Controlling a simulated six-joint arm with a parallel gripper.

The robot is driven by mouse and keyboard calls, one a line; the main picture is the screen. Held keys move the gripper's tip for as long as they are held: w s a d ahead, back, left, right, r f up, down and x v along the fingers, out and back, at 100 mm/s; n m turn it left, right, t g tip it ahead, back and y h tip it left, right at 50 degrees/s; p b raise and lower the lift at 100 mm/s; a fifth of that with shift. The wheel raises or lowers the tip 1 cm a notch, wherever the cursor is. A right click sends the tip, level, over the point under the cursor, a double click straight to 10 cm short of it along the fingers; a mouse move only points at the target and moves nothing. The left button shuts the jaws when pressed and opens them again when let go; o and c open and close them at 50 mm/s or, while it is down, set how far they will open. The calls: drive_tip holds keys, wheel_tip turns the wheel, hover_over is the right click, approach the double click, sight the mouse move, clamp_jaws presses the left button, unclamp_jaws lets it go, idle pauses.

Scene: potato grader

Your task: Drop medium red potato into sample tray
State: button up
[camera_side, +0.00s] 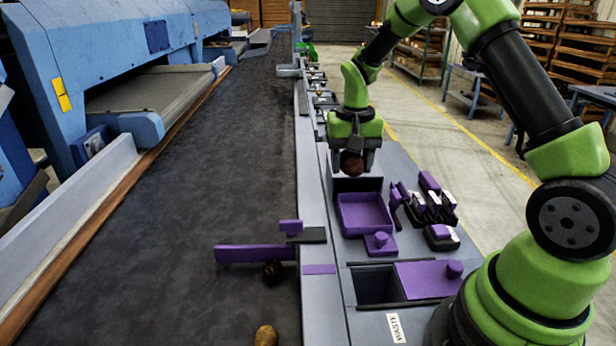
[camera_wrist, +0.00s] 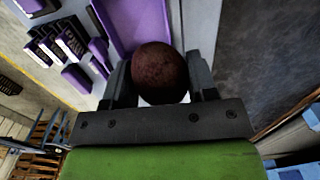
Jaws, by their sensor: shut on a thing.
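My gripper (camera_side: 353,163) is shut on a dark red potato (camera_side: 351,164). In the side view it holds the potato in the air at the back of the purple sample tray (camera_side: 364,213), which looks empty. In the wrist view the potato (camera_wrist: 160,73) sits between the two dark fingers of my gripper (camera_wrist: 160,80). Part of the purple tray (camera_wrist: 137,24) shows beyond the potato there; the potato hides some of it.
Purple-handled tools (camera_side: 425,200) stand right of the tray. A waste opening (camera_side: 375,287) with a purple sliding lid (camera_side: 425,280) lies in front. A purple gate (camera_side: 254,254) reaches over the dark belt (camera_side: 190,220). A dark lump (camera_side: 273,271) and a tan potato (camera_side: 266,336) lie on the belt.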

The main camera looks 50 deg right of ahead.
drive_tip(key=shift+s+d+f, duration=0.3)
drive_tip(key=shift+d+f, duration=0.35)
drive_tip(key=shift+f, duration=1.2)
drive_tip(key=shift+s+d+f, duration=0.35)
drive_tip(key=shift+d+f, duration=0.25)
drive_tip(key=shift+f, duration=1.2)
drive_tip(key=shift+s+d+f, duration=0.3)
drive_tip(key=shift+d+f, duration=0.35)
drive_tip(key=shift+f, duration=1.2)
drive_tip(key=o, duration=1.2)
drive_tip(key=shift+o, duration=0.7)
drive_tip(key=shift+r, duration=3.55)
